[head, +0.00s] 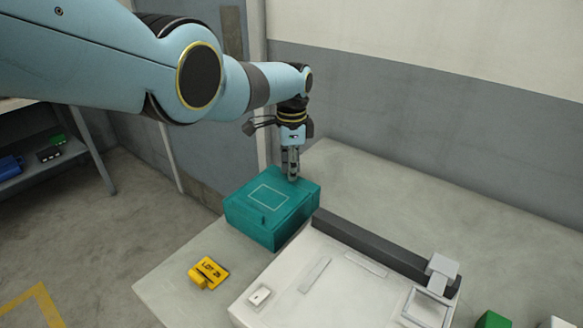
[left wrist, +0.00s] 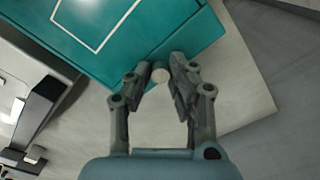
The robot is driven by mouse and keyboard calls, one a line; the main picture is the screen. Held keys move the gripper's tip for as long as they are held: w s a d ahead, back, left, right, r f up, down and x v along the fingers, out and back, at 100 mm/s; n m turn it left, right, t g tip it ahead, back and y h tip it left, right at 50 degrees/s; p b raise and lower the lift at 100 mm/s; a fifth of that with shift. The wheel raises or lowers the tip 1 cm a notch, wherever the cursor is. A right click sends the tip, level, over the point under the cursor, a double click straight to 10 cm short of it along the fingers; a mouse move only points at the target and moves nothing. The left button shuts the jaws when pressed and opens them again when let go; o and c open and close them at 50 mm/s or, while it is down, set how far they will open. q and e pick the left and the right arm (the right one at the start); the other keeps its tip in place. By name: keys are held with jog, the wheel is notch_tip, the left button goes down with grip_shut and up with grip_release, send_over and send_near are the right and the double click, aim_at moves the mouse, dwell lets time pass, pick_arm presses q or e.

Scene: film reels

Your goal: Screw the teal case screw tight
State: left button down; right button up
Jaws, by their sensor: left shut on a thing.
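The teal case (head: 268,212) sits on the light table, with a pale rectangle outlined on its top. It also shows at the top of the left wrist view (left wrist: 120,62). My left gripper (head: 291,178) points down at the case's far right corner. How deep the screw sits is hidden by the fingers. My right gripper is not in view.
A white device (head: 330,285) with a dark bar (head: 370,245) stands right of the case. A green block (head: 493,320) is at the lower right. The table behind the device is clear.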

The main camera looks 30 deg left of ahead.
pick_arm(q)
jog(key=shift+w, duration=0.1)
jog(key=c, duration=1.2)
grip_release()
jog(key=shift+r, duration=0.1)
notch_tip(320, 180, up, 12)
jog(key=shift+f, duration=0.1)
